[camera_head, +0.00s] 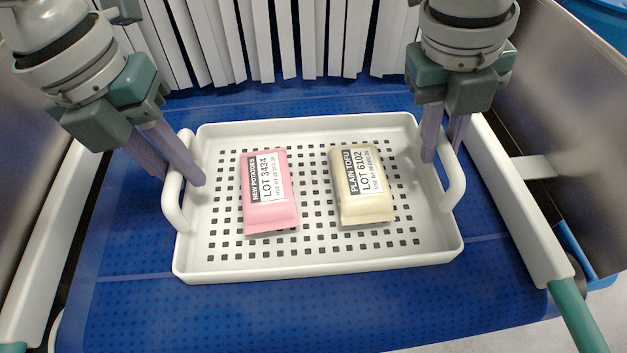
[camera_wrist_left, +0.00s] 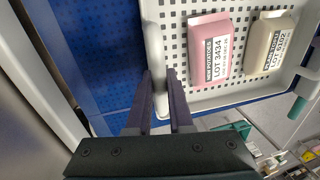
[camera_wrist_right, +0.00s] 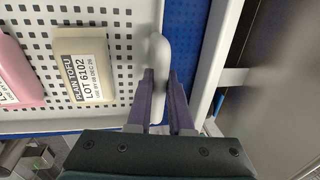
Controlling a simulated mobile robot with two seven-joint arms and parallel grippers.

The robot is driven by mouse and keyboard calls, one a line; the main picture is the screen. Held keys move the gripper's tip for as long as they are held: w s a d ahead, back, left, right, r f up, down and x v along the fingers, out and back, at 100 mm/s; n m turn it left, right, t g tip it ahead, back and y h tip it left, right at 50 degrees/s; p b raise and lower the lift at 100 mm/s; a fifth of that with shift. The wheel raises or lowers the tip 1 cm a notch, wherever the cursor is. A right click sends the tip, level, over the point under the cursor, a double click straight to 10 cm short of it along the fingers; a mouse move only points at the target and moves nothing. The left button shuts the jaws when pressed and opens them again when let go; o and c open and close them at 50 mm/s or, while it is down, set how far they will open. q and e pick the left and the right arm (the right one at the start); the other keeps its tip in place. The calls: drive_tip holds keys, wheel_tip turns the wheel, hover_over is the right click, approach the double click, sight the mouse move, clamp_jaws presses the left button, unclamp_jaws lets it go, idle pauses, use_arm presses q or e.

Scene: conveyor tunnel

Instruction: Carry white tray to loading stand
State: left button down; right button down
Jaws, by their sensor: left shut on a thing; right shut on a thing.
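The white tray (camera_head: 320,262) has a perforated floor and a loop handle at each short end. It lies over the blue belt; whether it touches the belt I cannot tell. In it are a pink pack labelled New Potatoes (camera_head: 269,214) and a cream pack labelled Plain Tofu (camera_head: 365,207), lying apart. My left gripper (camera_head: 180,178) is shut on the tray's left handle, with the handle between its fingers in the left wrist view (camera_wrist_left: 160,85). My right gripper (camera_head: 444,158) is shut on the right handle, which also shows in the right wrist view (camera_wrist_right: 158,80).
The blue conveyor belt (camera_head: 120,296) runs between pale side rails (camera_head: 515,205). White strip curtains (camera_head: 300,40) hang behind the tray. Metal walls (camera_head: 585,130) flank the belt. Bare belt shows in front of the tray. I do not make out a loading stand.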

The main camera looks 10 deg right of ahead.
use_arm(q)
drive_tip(key=shift+r, duration=0.15)
use_arm(e)
drive_tip(key=shift+r, duration=0.1)
